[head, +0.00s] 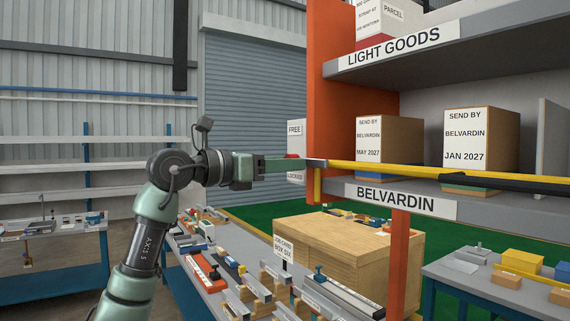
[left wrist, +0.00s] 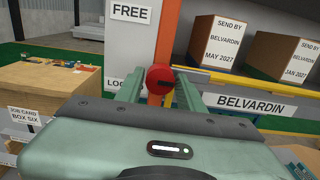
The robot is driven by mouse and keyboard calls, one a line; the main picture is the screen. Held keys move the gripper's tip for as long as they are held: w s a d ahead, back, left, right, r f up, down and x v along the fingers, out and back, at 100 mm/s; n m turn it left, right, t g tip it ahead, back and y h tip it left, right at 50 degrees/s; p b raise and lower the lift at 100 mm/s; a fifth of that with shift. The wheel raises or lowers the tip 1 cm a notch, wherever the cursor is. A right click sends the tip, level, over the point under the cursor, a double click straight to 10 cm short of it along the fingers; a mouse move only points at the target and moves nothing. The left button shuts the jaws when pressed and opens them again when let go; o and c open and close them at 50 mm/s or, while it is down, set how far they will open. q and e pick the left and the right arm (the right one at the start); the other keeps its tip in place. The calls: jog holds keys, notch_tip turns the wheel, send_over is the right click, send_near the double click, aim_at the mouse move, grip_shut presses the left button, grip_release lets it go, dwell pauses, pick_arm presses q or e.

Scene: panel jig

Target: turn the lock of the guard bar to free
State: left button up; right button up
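The lock is a red round knob (left wrist: 160,80) with a grey lever (left wrist: 190,73) pointing right, on a pale plate (left wrist: 128,45) beside the orange upright. The plate reads FREE at the top and LOCKED at the bottom, partly hidden. In the head view the lever (head: 316,162) lies about level between the labels, by the near end of the yellow guard bar (head: 400,170), which crosses the shelf front. My left gripper (left wrist: 161,88) has its fingers on either side of the knob, seemingly with small gaps; firm contact is not visible. My right gripper is not in view.
Boxes marked BELVARDIN (head: 388,142) stand on the shelf behind the bar. A wooden box (head: 350,250) and a bench of small parts (head: 205,275) lie below. A side table (head: 470,270) is at right. The orange upright (head: 338,100) stands close to my gripper.

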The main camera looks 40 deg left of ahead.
pick_arm(q)
grip_shut()
dwell(1.2)
